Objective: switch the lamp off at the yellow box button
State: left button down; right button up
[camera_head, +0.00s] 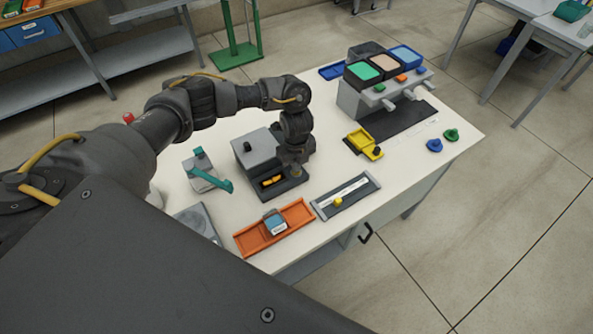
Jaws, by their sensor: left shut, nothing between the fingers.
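A yellow box (359,139) sits on the right half of the white table, in front of the grey dispenser unit. A dark round knob (377,151) is at its front right corner. I cannot tell which thing is the lamp or whether it is lit. My left gripper (296,170) points down at the right side of a grey box with a dark open front. It is shut and empty, to the left of the yellow box and apart from it. Whether it touches the grey box cannot be told. My right gripper is not in view.
The grey box (257,147) holds yellow pieces in its dark front. An orange tray (291,216) with a blue block and a grey tray (356,201) lie at the front edge. The dispenser unit (350,100) stands behind. Green and blue knobs (434,145) lie at the right.

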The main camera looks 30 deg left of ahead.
pick_arm(q)
jog(key=shift+f, duration=0.15)
notch_tip(320, 180, up, 7)
jog(key=p, duration=0.6)
jog(key=shift+p, duration=0.35)
dwell(0.5)
